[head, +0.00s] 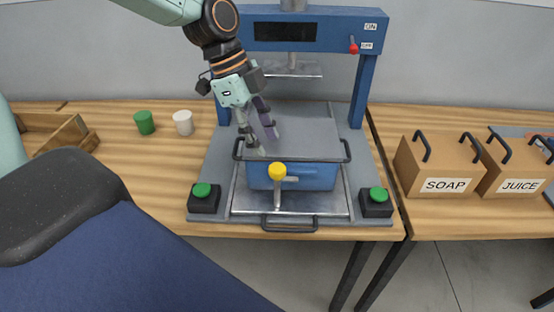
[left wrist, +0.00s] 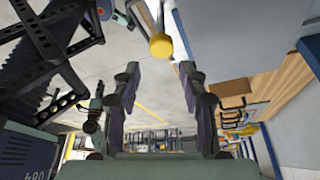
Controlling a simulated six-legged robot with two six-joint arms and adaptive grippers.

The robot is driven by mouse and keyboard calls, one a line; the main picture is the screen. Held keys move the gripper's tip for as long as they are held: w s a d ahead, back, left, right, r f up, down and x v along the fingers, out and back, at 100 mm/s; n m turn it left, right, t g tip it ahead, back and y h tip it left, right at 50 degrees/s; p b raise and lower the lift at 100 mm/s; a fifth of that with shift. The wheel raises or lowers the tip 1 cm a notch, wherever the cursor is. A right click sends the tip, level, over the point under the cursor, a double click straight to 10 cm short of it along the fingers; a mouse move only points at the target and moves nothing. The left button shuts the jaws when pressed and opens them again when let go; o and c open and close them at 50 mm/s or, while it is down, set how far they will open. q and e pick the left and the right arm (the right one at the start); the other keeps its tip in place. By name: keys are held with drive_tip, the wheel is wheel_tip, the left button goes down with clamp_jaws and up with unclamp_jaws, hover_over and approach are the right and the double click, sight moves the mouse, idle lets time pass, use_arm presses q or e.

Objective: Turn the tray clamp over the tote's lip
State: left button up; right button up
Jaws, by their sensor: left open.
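The tray clamp has a yellow knob (head: 277,170) above a grey post, with a short grey arm (head: 290,179) pointing right. It stands on the tray (head: 328,204) before the front wall of the blue tote (head: 320,178); the arm appears to lie along that wall rather than across the lip. My left gripper (head: 262,141) is open and empty, pointing down above the tote, behind and left of the knob. In the left wrist view the knob (left wrist: 161,46) shows beyond the gap between the open fingers (left wrist: 159,75), apart from them. My right gripper is not in view.
A blue press frame (head: 366,80) stands behind, with its plate (head: 292,70) overhead. Green-button boxes (head: 204,197) (head: 377,201) flank the tray. A green cup (head: 144,122) and a white cup (head: 183,122) stand left. SOAP (head: 440,165) and JUICE (head: 515,170) boxes stand right.

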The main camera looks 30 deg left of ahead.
sight(277, 167)
use_arm(q)
drive_tip(key=b+x, duration=0.1)
drive_tip(key=x, duration=0.4)
drive_tip(key=shift+w+a+f, duration=0.1)
drive_tip(key=shift+f, duration=0.25)
drive_tip(key=shift+d+f, duration=0.25)
drive_tip(key=shift+f, duration=0.25)
drive_tip(key=shift+w+d, duration=0.1)
drive_tip(key=shift+d, duration=0.05)
drive_tip(key=shift+c, duration=0.3)
drive_tip(key=shift+c, duration=0.7)
drive_tip(key=c, duration=0.7)
